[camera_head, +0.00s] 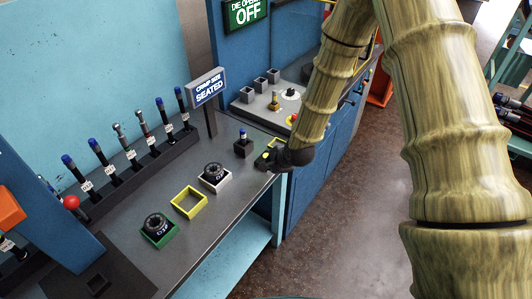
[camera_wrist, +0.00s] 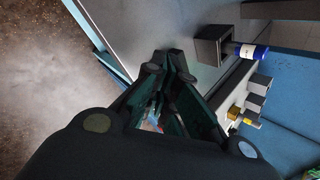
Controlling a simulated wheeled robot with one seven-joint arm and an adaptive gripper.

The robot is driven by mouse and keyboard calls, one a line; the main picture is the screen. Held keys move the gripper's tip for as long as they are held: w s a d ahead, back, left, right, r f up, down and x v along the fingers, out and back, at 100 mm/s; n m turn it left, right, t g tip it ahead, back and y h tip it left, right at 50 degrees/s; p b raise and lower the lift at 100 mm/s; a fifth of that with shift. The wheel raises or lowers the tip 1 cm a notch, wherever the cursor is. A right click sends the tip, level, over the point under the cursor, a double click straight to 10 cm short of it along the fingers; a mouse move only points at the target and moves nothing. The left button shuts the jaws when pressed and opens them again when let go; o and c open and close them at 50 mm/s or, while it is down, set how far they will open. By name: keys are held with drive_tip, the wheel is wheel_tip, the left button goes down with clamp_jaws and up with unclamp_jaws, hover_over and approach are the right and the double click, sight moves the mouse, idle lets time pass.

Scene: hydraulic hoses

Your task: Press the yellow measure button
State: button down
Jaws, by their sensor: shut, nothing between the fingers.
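My gripper (camera_head: 268,160) is shut and empty at the right edge of the grey bench, low over its top. A small yellow patch (camera_head: 265,155) shows right at its fingertips, and a yellow edge (camera_head: 274,141) shows just behind it. I cannot tell which is the measure button, or whether the fingers touch it. In the wrist view the closed fingers (camera_wrist: 172,62) point toward the bench top, and no yellow button is visible at their tips; they may hide it.
A blue-topped piece in a dark holder (camera_head: 243,144) stands close left of my gripper. A "CRIMP SIZE SEATED" sign (camera_head: 207,87), black dies on green and white trays, an empty yellow frame (camera_head: 189,202) and a rack of hoses share the bench. Open floor (camera_head: 330,220) lies right.

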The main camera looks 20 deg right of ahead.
drive_tip(key=w+r+m+t, duration=0.1)
drive_tip(key=w+r+m, duration=0.3)
drive_tip(key=w+r, duration=0.3)
wheel_tip(320, 180, up, 3)
drive_tip(key=shift+w+d+t+y+p, duration=0.3)
drive_tip(key=shift+w+d, duration=0.1)
drive_tip(key=shift+f, duration=0.1)
drive_tip(key=b, duration=0.5)
hover_over(264, 157)
wheel_tip(264, 157, down, 7)
drive_tip(key=shift+d+r, duration=0.1)
drive_tip(key=shift+r, duration=0.05)
drive_tip(key=shift+f+b, duration=0.3)
drive_tip(key=shift+f, duration=0.7)
drive_tip(key=shift+f, duration=0.15)
drive_tip(key=shift+f, duration=0.25)
